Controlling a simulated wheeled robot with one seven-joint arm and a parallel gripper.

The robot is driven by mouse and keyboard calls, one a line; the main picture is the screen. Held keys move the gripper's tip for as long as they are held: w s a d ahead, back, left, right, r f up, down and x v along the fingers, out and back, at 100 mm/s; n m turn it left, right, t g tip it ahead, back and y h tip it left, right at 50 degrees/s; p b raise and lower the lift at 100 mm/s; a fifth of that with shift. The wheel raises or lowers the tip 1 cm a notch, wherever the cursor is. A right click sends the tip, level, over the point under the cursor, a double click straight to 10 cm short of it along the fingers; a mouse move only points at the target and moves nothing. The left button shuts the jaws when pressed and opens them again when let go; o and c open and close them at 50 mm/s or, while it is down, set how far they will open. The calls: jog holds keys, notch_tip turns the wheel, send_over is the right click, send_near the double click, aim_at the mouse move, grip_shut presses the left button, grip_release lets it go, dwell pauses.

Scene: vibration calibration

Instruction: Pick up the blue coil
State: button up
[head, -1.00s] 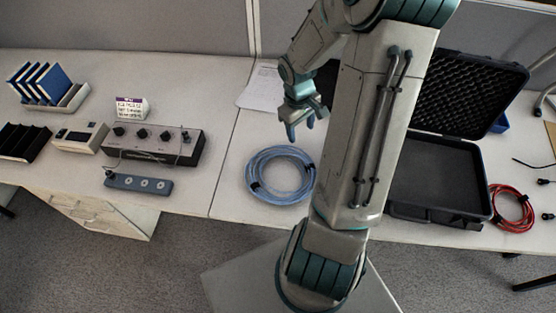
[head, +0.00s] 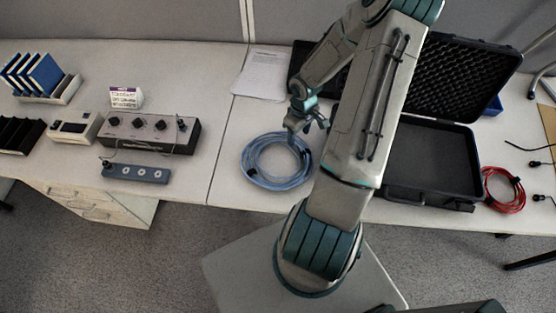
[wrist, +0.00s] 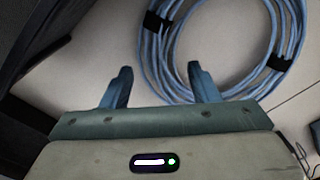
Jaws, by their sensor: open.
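The blue coil (head: 256,172) lies flat on the desk in the head view, with dark ties around it. My gripper (head: 306,130) is at the coil's upper right side in that view, its fingers pointing down. In the wrist view the coil (wrist: 153,62) fills the upper right, with two black ties showing. The right finger is close to the coil's near edge. I cannot tell how high the fingers are above the desk.
An open black case (head: 432,192) and a red coil (head: 503,190) lie to the right. A sheet of paper (head: 262,72) is behind the blue coil.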

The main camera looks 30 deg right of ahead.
aim_at(298, 142)
jog(key=shift+w+d+f+p, duration=0.15)
jog(key=shift+f+p, duration=0.15)
jog(key=shift+f, duration=2.3)
grip_shut()
